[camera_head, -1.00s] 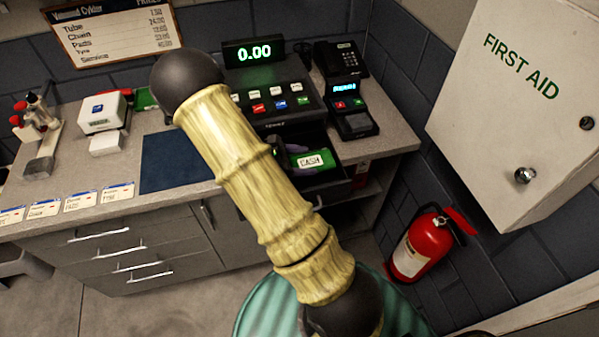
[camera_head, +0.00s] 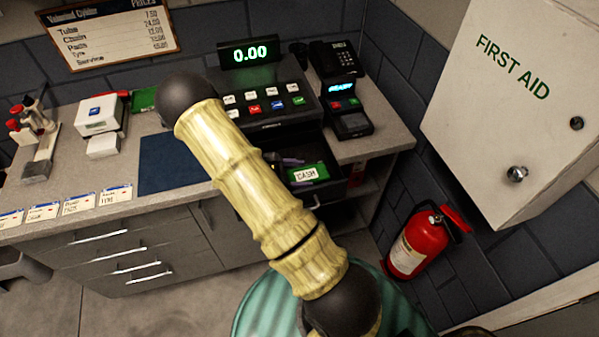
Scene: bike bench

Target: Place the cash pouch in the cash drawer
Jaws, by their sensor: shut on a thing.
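The cash pouch (camera_head: 308,175) is green with a white CASH label. It shows at the open cash drawer (camera_head: 332,191) under the register, tilted, within the drawer's outline; I cannot tell whether it touches the drawer floor. My gripper (camera_head: 292,161) is mostly hidden behind my own arm; only a small purplish part seems to show at the pouch's upper left edge. It appears shut on the pouch. The drawer's left part is hidden by my arm.
The cash register (camera_head: 268,108) stands above the drawer, with a card terminal (camera_head: 350,122) and a phone (camera_head: 333,58) to its right. A first aid cabinet (camera_head: 510,100) and a fire extinguisher (camera_head: 418,245) are at the right. A blue mat (camera_head: 172,163) lies left.

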